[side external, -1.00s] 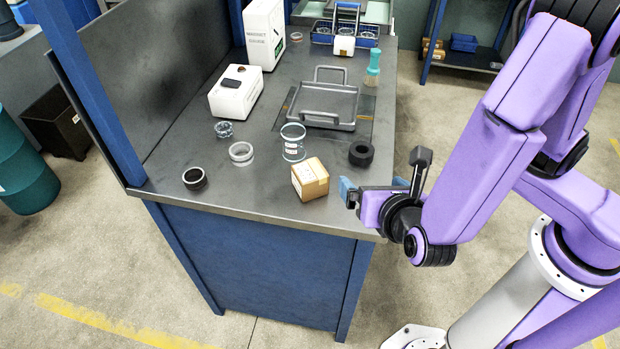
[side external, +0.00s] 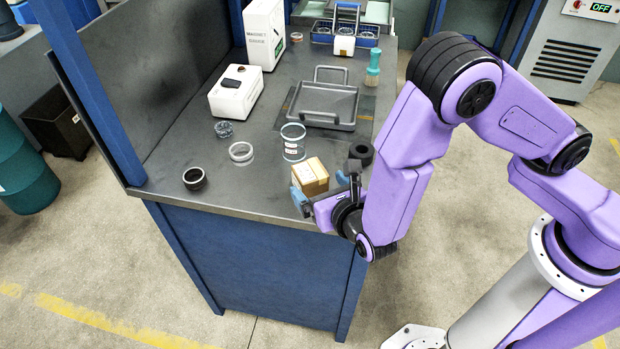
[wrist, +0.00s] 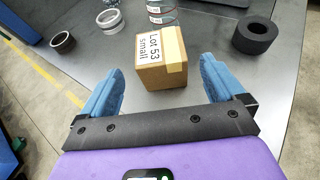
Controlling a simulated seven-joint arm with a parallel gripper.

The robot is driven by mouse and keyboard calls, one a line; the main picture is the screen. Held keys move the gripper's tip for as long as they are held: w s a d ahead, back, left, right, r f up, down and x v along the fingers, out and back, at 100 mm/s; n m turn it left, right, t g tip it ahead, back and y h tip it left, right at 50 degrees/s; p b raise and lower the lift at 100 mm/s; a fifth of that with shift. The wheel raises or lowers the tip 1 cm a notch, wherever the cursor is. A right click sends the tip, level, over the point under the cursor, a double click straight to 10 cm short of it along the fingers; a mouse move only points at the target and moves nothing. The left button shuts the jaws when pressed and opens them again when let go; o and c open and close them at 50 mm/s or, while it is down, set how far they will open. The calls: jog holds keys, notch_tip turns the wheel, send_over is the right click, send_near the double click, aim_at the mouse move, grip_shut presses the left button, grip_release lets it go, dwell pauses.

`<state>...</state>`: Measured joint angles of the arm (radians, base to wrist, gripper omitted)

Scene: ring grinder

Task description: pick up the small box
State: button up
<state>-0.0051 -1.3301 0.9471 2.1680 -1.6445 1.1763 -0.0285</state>
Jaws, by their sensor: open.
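The small box (side external: 310,175) is a brown cardboard cube with a strip of tape, sitting near the front edge of the grey bench. In the wrist view the box (wrist: 160,62) shows a white label reading "Lot 53 small". My gripper (side external: 322,202) is at the near side of the box, at the bench's front edge. In the wrist view my gripper (wrist: 162,88) is open, with one blue finger to the left and one to the right of the box. The box's near part lies between the fingertips, with gaps on both sides. The box's underside is hidden.
A black ring (side external: 362,153) stands right of the box, close to my wrist. A glass jar (side external: 293,142) is just behind it. A pale ring (side external: 241,153) and a dark ring (side external: 194,179) lie left. A metal tray (side external: 325,105) and a white device (side external: 236,92) are farther back.

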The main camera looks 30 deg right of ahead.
aim_at(310, 177)
jog(key=shift+f+x, duration=0.1)
jog(key=shift+x, duration=1.5)
jog(key=shift+f+x, duration=0.15)
jog(key=shift+x, duration=1.5)
jog(key=shift+s, duration=0.1)
jog(key=shift+c, duration=0.4)
jog(key=c, duration=1.2)
